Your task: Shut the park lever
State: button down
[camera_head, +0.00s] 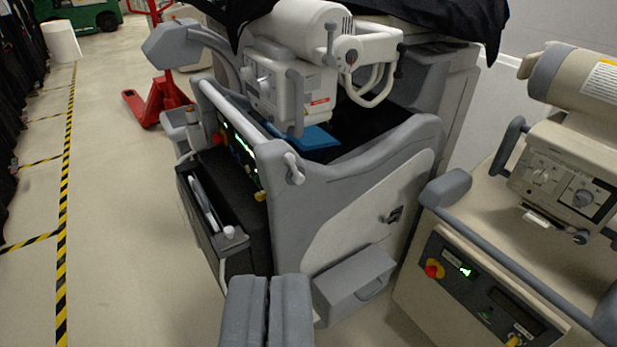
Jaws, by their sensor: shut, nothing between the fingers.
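My gripper (268,285) shows at the bottom centre as two grey fingers side by side, shut and empty. In front of it stands a grey cart (300,215) with a pale side panel. A short light-grey lever (293,168) sits at the cart's upper front corner, above my fingertips and apart from them. A small dark latch-like fitting (394,214) is on the side panel, to the right. I cannot tell for certain which of these is the park lever. The fingers hide part of the cart's lower front.
A grey box-shaped step (355,280) juts from the cart near my fingers. A second beige cart (480,270) stands close on the right. A black cover (430,15) drapes the first cart. A red pallet jack (160,100) stands behind. The floor at left is clear.

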aim_at(289, 159)
jog(key=z, duration=0.05)
jog(key=k, duration=0.2)
jog(key=u, duration=0.25)
jog(key=i, duration=1.25)
jog(key=z, duration=0.4)
